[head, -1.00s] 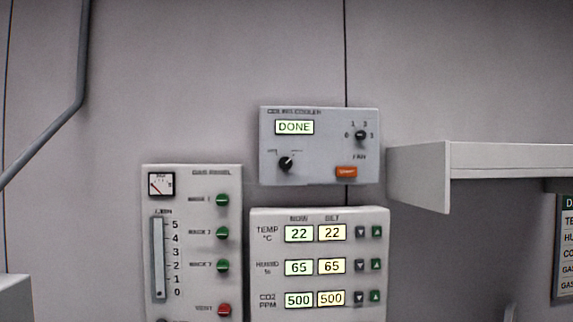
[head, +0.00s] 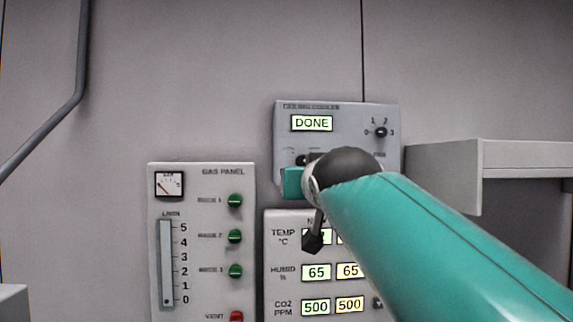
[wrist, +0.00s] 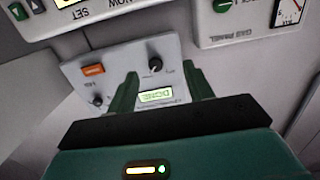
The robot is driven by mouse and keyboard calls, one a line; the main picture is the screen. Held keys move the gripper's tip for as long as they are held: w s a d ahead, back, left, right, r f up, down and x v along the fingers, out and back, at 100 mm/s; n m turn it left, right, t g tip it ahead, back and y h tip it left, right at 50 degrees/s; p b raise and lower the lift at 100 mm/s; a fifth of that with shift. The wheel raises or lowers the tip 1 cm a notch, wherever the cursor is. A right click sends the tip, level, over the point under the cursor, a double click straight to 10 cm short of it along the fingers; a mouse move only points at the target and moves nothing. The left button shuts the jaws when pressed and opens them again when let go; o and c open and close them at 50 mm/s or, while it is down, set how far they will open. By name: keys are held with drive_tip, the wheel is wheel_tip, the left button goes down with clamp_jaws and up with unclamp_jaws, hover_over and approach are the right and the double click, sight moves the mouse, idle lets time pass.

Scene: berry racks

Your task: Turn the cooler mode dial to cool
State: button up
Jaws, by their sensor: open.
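The cooler panel (head: 340,111) is a grey box on the wall, its display reading DONE. Contact is not visible. In the head view my arm covers the gripper's fingertips.
The fan knob (head: 380,132) is at the panel's right, and an orange button (wrist: 93,70) shows in the wrist view. The gas panel (head: 201,250) is at lower left, and the temperature panel (head: 285,291) is just below the cooler. A grey shelf (head: 443,175) juts out at right.

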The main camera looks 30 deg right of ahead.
sight(303, 163)
wheel_tip(303, 163, up, 4)
drive_tip(key=d, duration=0.2)
drive_tip(key=shift+t+h, duration=0.3)
drive_tip(key=shift+h, duration=0.1)
drive_tip(key=x, duration=1.2)
drive_tip(key=shift+w+d+f, duration=0.15)
drive_tip(key=shift+w+f, duration=0.05)
drive_tip(key=shift+w, duration=0.15)
drive_tip(key=shift+s, duration=0.1)
drive_tip(key=c, duration=1)
